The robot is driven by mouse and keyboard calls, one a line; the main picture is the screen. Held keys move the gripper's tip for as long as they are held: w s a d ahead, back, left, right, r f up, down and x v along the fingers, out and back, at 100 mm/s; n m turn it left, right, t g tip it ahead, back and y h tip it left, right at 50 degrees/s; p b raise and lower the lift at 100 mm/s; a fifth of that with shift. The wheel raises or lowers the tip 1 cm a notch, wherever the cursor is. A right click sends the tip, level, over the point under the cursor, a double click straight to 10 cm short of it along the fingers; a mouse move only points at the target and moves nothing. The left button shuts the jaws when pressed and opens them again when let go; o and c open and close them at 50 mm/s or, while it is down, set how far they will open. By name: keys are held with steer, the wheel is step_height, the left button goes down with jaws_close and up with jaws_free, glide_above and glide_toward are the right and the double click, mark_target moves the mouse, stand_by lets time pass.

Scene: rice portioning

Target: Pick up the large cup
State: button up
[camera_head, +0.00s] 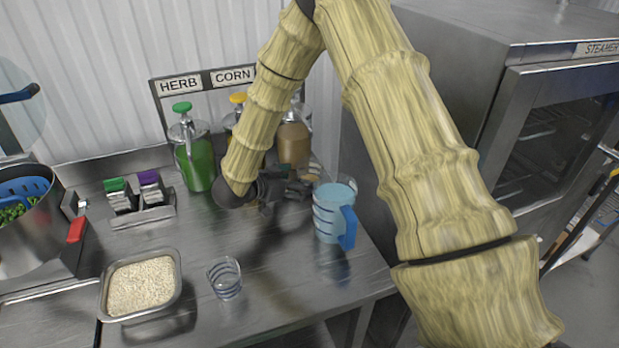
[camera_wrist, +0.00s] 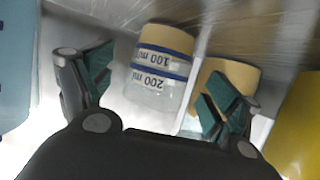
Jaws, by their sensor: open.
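In the wrist view, a clear cup (camera_wrist: 160,85) with blue bands, 100 ml and 200 ml marks and a tan end stands between and beyond my fingers. It appears upside down there, and I see no contact. In the head view, a blue jug-like cup (camera_head: 328,222) with a blue handle stands on the right of the counter. A small clear cup (camera_head: 226,279) with blue bands stands at the front. I cannot tell for certain which is the large cup. My gripper (camera_head: 298,188) is open and empty, left of and behind the blue jug; it also shows in the wrist view (camera_wrist: 158,80).
A rice tray (camera_head: 178,298) stands front left, and a pot (camera_head: 42,228) is at far left. Green (camera_head: 196,165) and tan (camera_head: 293,142) dispensers stand at the back. Another tan-ended container (camera_wrist: 236,72) is beside the clear cup. A steamer (camera_head: 550,150) stands right. Counter around the small cup is clear.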

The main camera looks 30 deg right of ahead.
steer(key=shift+w+d+f, duration=0.15)
steer(key=shift+w+f, duration=0.2)
steer(key=shift+s+d+p, duration=0.15)
steer(key=shift+d+p, duration=0.25)
steer(key=shift+d, duration=0.1)
steer(key=shift+s+d+p, duration=0.15)
steer(key=shift+d+p, duration=0.25)
steer(key=shift+d, duration=0.1)
steer(key=x, duration=0.3)
steer(key=shift+w+f+p, duration=0.2)
steer(key=shift+w+p, duration=0.05)
steer(key=shift+p, duration=0.1)
steer(key=shift+s+a+r, duration=0.1)
steer(key=shift+c, duration=0.8)
steer(key=c, duration=1)
steer(key=shift+c, duration=0.7)
steer(key=shift+r, duration=0.1)
